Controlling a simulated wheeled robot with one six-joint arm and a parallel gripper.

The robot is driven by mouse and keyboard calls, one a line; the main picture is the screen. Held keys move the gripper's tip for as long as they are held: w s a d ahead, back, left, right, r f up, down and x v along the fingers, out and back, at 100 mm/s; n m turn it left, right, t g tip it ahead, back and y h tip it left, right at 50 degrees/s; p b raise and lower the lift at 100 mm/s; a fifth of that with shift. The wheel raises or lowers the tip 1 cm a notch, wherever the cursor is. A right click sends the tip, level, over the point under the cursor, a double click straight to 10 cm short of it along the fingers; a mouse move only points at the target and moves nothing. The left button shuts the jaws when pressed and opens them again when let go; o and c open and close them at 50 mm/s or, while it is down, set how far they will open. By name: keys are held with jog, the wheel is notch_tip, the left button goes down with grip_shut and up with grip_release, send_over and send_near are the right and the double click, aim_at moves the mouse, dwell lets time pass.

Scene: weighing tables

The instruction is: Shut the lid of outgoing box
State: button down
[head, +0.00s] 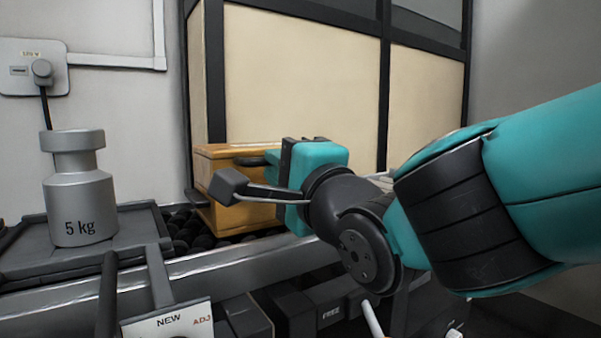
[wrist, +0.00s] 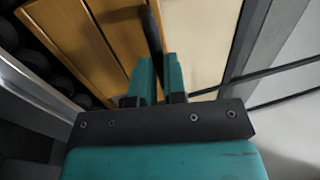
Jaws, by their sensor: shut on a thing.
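The outgoing box is a yellow-brown wooden box (head: 238,215) standing behind the metal rail in the head view, partly hidden by my gripper and wrist. Its lid (head: 225,150) lies across the top and looks about level; I cannot tell whether it is fully seated. A dark bar handle (head: 250,161) is on the box's upper part. In the wrist view the handle (wrist: 152,35) runs between the teal fingers, beside the wooden panels (wrist: 75,40). My gripper (head: 272,163) is shut on this handle, and its fingertips also show in the wrist view (wrist: 160,78).
A 5 kg weight (head: 80,195) stands on a dark scale plate (head: 130,225) at left. Dark rollers (head: 190,235) lie between the scale and the box. A metal rail (head: 225,265) runs in front. A beige-panelled, dark-framed partition (head: 300,80) stands close behind the box.

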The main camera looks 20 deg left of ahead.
jog(key=shift+f, duration=0.15)
jog(key=c, duration=1.2)
grip_release()
jog(key=shift+o, duration=0.2)
jog(key=b+v, duration=0.1)
jog(key=v, duration=1.6)
jog(key=shift+s+d+b, duration=0.15)
jog(key=shift+b, duration=0.25)
